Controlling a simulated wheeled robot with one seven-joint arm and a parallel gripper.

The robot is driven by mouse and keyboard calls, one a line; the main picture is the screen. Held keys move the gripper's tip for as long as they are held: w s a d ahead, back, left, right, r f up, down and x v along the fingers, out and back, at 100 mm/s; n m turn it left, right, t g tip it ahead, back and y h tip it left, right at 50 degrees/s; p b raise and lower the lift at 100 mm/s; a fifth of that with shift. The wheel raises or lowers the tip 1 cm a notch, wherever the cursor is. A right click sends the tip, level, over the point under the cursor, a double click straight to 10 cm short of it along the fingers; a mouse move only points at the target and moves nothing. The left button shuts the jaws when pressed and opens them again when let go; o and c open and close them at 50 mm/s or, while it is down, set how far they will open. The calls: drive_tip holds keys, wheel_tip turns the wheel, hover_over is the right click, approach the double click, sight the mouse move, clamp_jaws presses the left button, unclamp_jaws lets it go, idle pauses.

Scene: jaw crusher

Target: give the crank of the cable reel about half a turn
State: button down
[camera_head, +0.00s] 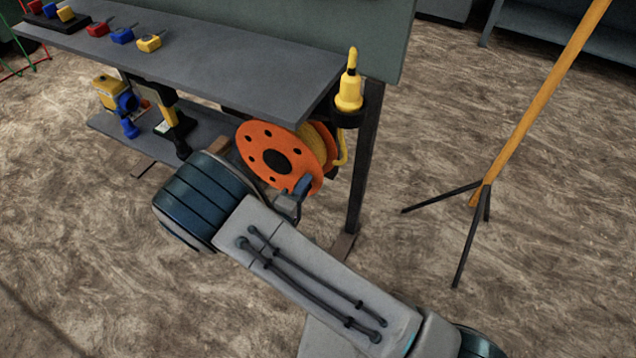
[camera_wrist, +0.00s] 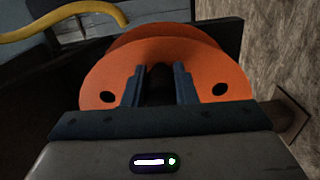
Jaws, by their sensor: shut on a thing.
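The cable reel has an orange disc with dark holes (camera_head: 250,137) and hangs under the right end of the bench in the head view. Yellow cable shows behind the disc. In the wrist view the orange disc (camera_wrist: 108,83) fills the middle. My gripper (camera_wrist: 159,82) is in front of the disc, its two fingers on either side of a dark part that I take as the crank's grip (camera_wrist: 159,75). In the head view my gripper (camera_head: 302,187) is at the disc's lower right edge. The rest of the crank is hidden or too dark to tell.
A grey bench (camera_head: 200,55) carries several small coloured parts. Its lower shelf (camera_head: 112,128) holds yellow and blue tools. A yellow pole on a tripod (camera_head: 530,115) stands right; floor between is clear.

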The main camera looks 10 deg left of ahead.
drive_tip(key=shift+a+f, duration=0.1)
idle(0.4)
drive_tip(key=c, duration=1.2)
unclamp_jaws()
drive_tip(key=shift+o, duration=0.2)
drive_tip(key=p+v, duration=0.3)
drive_tip(key=v, duration=1)
drive_tip(key=shift+s, duration=0.4)
drive_tip(key=shift+a, duration=0.1)
